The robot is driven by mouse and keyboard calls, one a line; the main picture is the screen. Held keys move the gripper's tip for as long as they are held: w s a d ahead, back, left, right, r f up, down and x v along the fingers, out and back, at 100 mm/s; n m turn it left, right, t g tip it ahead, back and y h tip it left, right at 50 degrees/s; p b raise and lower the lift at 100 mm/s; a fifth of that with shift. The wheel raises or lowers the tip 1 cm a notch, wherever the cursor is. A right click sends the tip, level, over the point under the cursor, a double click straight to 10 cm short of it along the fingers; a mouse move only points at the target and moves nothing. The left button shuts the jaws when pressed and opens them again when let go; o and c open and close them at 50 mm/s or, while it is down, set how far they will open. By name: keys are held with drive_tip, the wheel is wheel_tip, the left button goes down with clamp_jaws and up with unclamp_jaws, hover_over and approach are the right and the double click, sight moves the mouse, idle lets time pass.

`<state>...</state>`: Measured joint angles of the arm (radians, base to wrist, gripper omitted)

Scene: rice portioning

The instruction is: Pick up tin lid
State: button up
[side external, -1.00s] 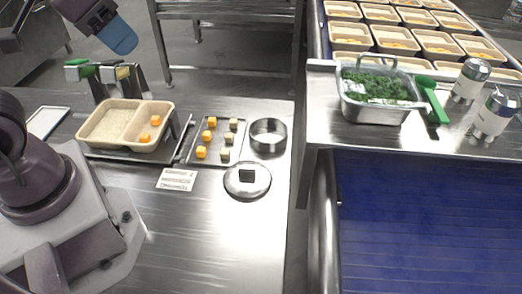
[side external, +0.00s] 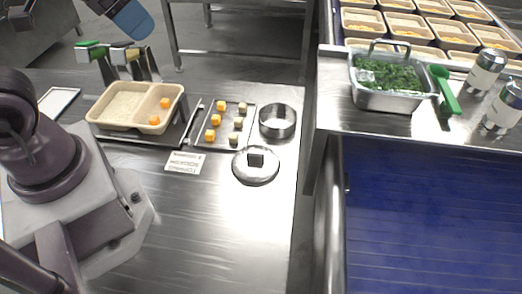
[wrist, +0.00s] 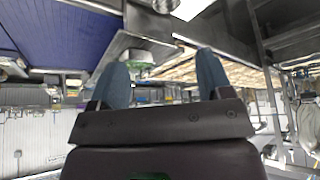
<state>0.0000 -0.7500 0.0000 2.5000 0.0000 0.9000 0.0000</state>
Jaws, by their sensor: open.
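The tin lid (side external: 256,172) is a round, shiny metal disc with a black square knob (side external: 255,160). It lies flat on the steel table in the side view, in front of the round open tin (side external: 277,122). My gripper (side external: 135,20) is at the top left of the side view, high above the table and far from the lid; only a blue fingertip shows there. In the wrist view my gripper (wrist: 161,75) has its two blue fingers wide apart with nothing between them. The lid cannot be made out in the wrist view.
A tray (side external: 228,143) with orange and pale cubes lies left of the tin. A two-part container (side external: 120,127) with orange cubes is further left. A label card (side external: 184,170) lies left of the lid. A pan of greens (side external: 390,101) and shakers stand on the right shelf. The front table is clear.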

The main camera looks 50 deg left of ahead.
drive_tip(key=n+g, duration=0.6)
drive_tip(key=n, duration=0.3)
approach(256, 154)
drive_tip(key=f, duration=1)
drive_tip(key=shift+s, duration=0.2)
drive_tip(key=shift+r, duration=0.1)
drive_tip(key=c, duration=1)
